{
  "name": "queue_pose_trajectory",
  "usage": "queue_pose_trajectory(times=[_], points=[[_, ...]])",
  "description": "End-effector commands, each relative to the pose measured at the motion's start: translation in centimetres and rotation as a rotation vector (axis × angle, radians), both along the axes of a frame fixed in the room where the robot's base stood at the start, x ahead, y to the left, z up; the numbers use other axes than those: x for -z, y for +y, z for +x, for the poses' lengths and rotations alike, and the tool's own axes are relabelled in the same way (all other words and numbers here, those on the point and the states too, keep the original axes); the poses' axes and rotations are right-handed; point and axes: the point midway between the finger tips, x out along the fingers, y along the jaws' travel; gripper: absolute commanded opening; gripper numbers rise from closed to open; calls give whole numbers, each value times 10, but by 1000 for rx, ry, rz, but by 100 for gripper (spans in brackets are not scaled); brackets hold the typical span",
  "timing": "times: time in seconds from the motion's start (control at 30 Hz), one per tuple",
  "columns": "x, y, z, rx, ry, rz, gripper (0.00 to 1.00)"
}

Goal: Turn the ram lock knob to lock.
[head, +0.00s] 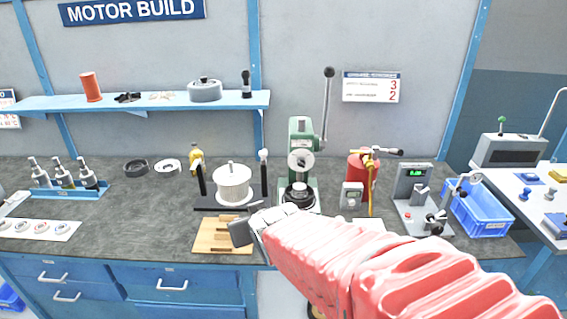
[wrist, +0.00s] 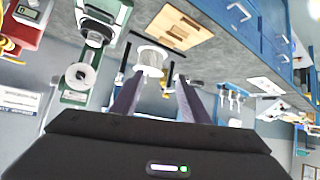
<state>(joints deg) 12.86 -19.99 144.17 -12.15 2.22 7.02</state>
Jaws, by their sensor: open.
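A green arbor press (head: 303,133) stands at the back middle of the bench, with a black-knobbed lever rising from it. A pale round disc (head: 300,160) is on its front; I cannot tell whether this is the ram lock knob. The press also shows upside down at the left of the wrist view (wrist: 105,15), with the disc (wrist: 80,76) below. My gripper (head: 240,232) is over the bench front, left of and nearer than the press, touching nothing I can make out. In the wrist view its two dark fingers (wrist: 157,82) are apart and empty.
A white drum (head: 233,184) sits in a black stand left of the press, behind my gripper. A wooden board (head: 222,240) lies below my gripper. A red canister (head: 360,172), a grey gauge unit (head: 413,185) and a blue crate (head: 482,212) stand to the right.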

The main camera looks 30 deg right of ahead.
Motion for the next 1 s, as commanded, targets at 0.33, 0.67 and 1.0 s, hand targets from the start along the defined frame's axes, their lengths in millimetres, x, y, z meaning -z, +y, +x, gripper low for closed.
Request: queue_pose_trajectory(times=[0.33,0.67,1.0], points=[[14,-82,41,101,-210,-116,41],[24,-153,46,193,-405,-248,41],[27,-194,31,254,-534,-351,41]])
